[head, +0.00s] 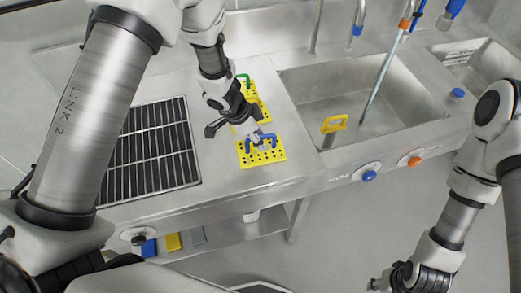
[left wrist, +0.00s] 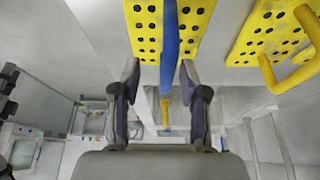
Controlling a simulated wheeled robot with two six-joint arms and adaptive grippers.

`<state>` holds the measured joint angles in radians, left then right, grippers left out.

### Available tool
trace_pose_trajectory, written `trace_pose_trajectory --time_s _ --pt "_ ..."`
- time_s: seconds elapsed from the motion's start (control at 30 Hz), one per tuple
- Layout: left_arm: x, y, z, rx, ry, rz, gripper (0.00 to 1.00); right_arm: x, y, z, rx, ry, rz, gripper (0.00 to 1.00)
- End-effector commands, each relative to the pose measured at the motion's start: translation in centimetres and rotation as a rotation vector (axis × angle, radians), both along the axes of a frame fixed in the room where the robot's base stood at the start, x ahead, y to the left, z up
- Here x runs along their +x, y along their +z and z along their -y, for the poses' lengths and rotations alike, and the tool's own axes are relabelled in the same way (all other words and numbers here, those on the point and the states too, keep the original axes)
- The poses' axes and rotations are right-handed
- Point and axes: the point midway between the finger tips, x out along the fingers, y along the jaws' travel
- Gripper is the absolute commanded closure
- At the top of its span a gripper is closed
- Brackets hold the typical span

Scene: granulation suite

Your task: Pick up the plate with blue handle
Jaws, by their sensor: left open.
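The yellow perforated plate with blue handle (head: 270,156) lies flat on the steel counter, between the black grate and the sink. Its blue handle (head: 262,139) stands up from it. My left gripper (head: 236,122) is open and empty, just above and behind this plate in the head view. In the left wrist view, the blue handle (left wrist: 170,45) runs between the two spread fingers (left wrist: 159,80), with the yellow plate (left wrist: 194,22) behind it. I cannot tell whether the fingers touch the handle. My right gripper (head: 395,279) is low at the bottom right, its fingers unclear.
A plate with green handle (head: 262,106) lies behind, close to the left gripper. A black grate (head: 150,155) is on the left. Taps rise behind the sink. A plate with yellow handle (left wrist: 262,35) shows in the left wrist view.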

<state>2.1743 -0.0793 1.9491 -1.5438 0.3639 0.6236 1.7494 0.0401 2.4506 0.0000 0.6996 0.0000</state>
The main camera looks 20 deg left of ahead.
Motion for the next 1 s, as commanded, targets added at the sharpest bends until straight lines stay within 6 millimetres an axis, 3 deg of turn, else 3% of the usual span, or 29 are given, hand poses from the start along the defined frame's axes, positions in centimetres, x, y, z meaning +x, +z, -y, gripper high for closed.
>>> trace_pose_trajectory --time_s 0.1,0.3,0.43,1.0 --pt "0.32 -1.19 0.41 0.000 0.000 0.001 0.56 0.07 -0.10 0.00 0.000 0.000 0.002 0.60" --pt "0.34 -1.20 0.43 0.000 0.000 0.001 0.56 0.07 -0.06 0.00 0.000 0.000 0.002 0.60" --pt "0.34 -1.19 0.42 0.000 0.000 0.001 1.00 0.06 -0.05 0.00 0.000 0.000 0.001 0.60" --pt "0.16 -0.45 0.45 0.000 0.002 -0.001 1.00 0.06 0.79 0.00 0.000 0.000 0.002 0.60"
